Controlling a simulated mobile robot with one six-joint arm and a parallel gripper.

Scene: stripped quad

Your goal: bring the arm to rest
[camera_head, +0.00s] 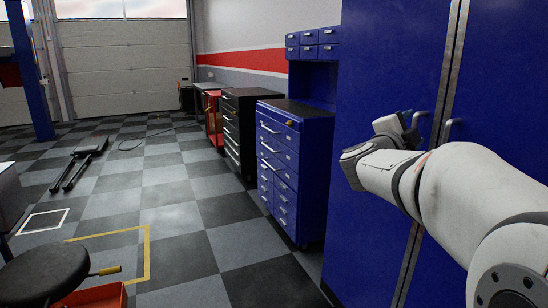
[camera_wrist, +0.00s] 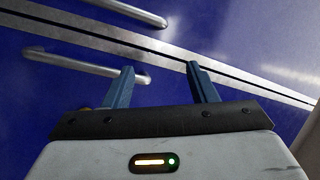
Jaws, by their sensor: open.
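My gripper (camera_wrist: 161,76) shows in the wrist view with its two blue fingers apart and nothing between them. It faces the blue cabinet (camera_wrist: 252,40), near the metal seam (camera_wrist: 164,46) between its doors. A bar handle (camera_wrist: 85,63) lies beside the left finger, and the finger overlaps it in the picture; I cannot tell whether they touch. A second handle (camera_wrist: 125,12) is farther off.
A blue drawer cabinet (camera_head: 292,165) and a black drawer cabinet (camera_head: 240,130) stand along the wall. A black stool (camera_head: 45,278) and a red box (camera_head: 95,297) are at the lower left. The checkered floor (camera_head: 190,215) in the middle is mostly clear.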

